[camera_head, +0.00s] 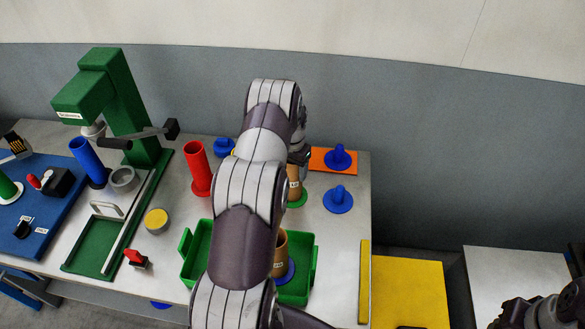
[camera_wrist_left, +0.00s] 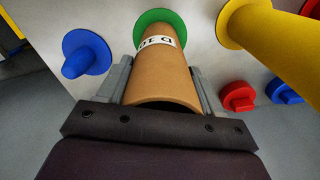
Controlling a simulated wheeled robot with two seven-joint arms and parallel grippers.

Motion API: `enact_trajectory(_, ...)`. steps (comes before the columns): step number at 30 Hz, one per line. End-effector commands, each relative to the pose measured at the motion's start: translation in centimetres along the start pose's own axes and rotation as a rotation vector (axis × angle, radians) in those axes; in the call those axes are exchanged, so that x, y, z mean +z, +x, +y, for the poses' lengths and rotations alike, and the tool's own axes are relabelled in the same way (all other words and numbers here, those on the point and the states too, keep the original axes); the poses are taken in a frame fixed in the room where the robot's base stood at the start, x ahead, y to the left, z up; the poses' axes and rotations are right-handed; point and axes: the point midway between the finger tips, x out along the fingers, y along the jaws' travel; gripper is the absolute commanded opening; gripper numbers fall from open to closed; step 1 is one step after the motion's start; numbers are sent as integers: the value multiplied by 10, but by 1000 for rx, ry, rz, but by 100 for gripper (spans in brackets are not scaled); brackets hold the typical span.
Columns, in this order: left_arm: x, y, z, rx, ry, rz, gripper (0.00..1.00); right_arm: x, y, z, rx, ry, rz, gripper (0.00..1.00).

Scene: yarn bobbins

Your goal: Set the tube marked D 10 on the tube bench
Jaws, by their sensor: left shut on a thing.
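My left gripper (camera_wrist_left: 163,85) is shut on a brown cardboard tube (camera_wrist_left: 165,82) with a green round foot (camera_wrist_left: 158,22). The tube's white label (camera_wrist_left: 157,42) starts with D; I cannot read its number surely. In the head view this tube (camera_head: 294,185) stands at the grey bench (camera_head: 330,250), its green foot low by the surface; contact cannot be told. My arm hides most of the gripper there. Another brown tube (camera_head: 280,245) with a blue foot stands in the green crate (camera_head: 305,290), partly hidden; its label is too small to read.
A yellow tube (camera_wrist_left: 275,38) stands close beside the held tube. Blue pegs (camera_head: 338,199) are to the right, one on an orange plate (camera_head: 320,158). Red (camera_head: 198,168) and blue (camera_head: 86,158) tubes, a green press (camera_head: 120,100) and a blue board (camera_head: 45,215) are left.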

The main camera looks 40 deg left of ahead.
Motion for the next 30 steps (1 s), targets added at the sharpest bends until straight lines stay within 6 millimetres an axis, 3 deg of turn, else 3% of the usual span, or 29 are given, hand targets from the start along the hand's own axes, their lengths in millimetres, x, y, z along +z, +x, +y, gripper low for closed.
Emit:
enact_trajectory(5, 0, 5, 0, 0, 0, 0, 34, 1, 5, 0, 0, 0, 0, 35)
enact_trajectory(6, 0, 4, 0, 0, 0, 1, 71, 0, 4, 0, 0, 0, 0, 35)
enact_trajectory(8, 0, 4, 0, 0, 0, 1, 91, 0, 4, 0, 0, 0, 0, 35)
enact_trajectory(9, 0, 4, 0, 0, 0, 0, 94, 0, 4, 0, 0, 0, 0, 35)
enact_trajectory(20, -1, -2, 0, -1, 0, 3, 94, 1, 8, 0, 0, 0, 0, 35)
enact_trajectory(23, -1, -16, 0, -2, 0, 4, 94, 2, 16, 0, 0, 0, 0, 35)
enact_trajectory(30, -1, -74, 0, -2, 0, 5, 94, 5, 38, 0, 0, 0, 0, 35)
